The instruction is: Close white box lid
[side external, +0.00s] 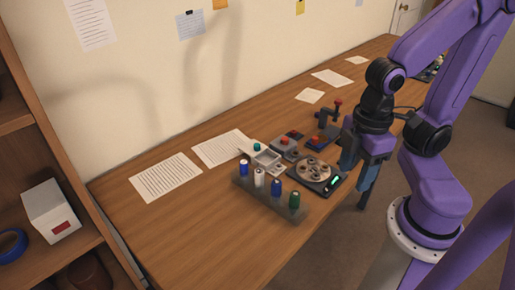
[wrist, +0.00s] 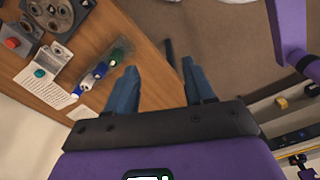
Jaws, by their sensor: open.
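A small whitish box (side external: 266,159) with compartments sits mid-table in the side external view, behind a row of bottles. A flat pale piece with a teal knob, which looks like its lid (side external: 248,145), spreads out at its back left, not over the compartments. The lid also shows at the left of the wrist view (wrist: 32,80). My gripper (side external: 356,190) is at the table's front edge, right of the box and clear of it. In the wrist view my gripper (wrist: 160,66) has its two blue fingers apart, with nothing between them, pointing over the edge and floor.
A clear rack (side external: 263,203) with blue, white and green-capped bottles stands before the box. A round-topped device (side external: 315,172) and red-knobbed devices (side external: 284,147) stand to its right. Papers (side external: 166,177) lie left. A white carton (side external: 50,211) is on the shelf. The table's front left is clear.

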